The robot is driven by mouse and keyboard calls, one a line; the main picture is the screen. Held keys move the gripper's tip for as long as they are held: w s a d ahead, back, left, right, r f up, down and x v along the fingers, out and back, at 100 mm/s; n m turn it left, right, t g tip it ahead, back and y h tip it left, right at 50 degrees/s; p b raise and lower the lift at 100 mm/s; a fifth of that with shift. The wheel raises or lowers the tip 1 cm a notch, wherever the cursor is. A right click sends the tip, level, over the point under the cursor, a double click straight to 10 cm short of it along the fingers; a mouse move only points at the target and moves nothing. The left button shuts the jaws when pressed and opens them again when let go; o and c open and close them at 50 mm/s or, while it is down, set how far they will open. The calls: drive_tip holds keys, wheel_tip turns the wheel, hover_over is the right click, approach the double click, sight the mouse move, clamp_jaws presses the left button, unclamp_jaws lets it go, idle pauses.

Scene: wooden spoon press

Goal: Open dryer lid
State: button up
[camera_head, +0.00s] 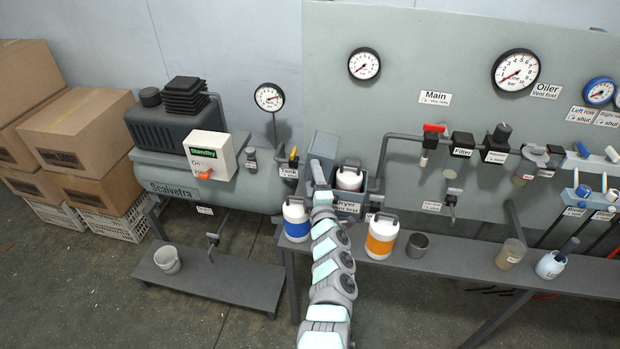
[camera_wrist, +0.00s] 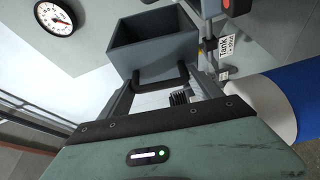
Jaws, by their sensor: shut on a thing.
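The dryer (camera_head: 347,207) is a grey box on the bench shelf, with a white canister (camera_head: 349,180) showing in its open top. Its grey lid (camera_head: 323,146) stands raised at the dryer's left and back. In the wrist view the lid (camera_wrist: 153,45) appears as a hollow grey box with a dark handle (camera_wrist: 168,82). My gripper (camera_head: 318,172) is at the lid, its fingers (camera_wrist: 166,92) at the handle and shut on it. The exact finger contact is partly hidden by the gripper body.
A blue-banded canister (camera_head: 297,222) stands close left of my arm, and an orange-banded canister (camera_head: 381,238) stands to its right, beside a dark cup (camera_head: 417,245). The tank valve (camera_head: 292,160) is just left of the lid. A panel with gauges (camera_head: 364,64) rises behind.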

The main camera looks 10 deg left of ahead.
drive_tip(key=shift+r, duration=0.45)
drive_tip(key=o, duration=1.7)
drive_tip(key=shift+o, duration=0.6)
drive_tip(key=shift+f, duration=0.2)
drive_tip(key=shift+s+f, duration=0.1)
drive_tip(key=p+v, duration=0.3)
drive_tip(key=v, duration=0.7)
drive_tip(key=shift+s+p, duration=0.3)
drive_tip(key=shift+d, duration=0.1)
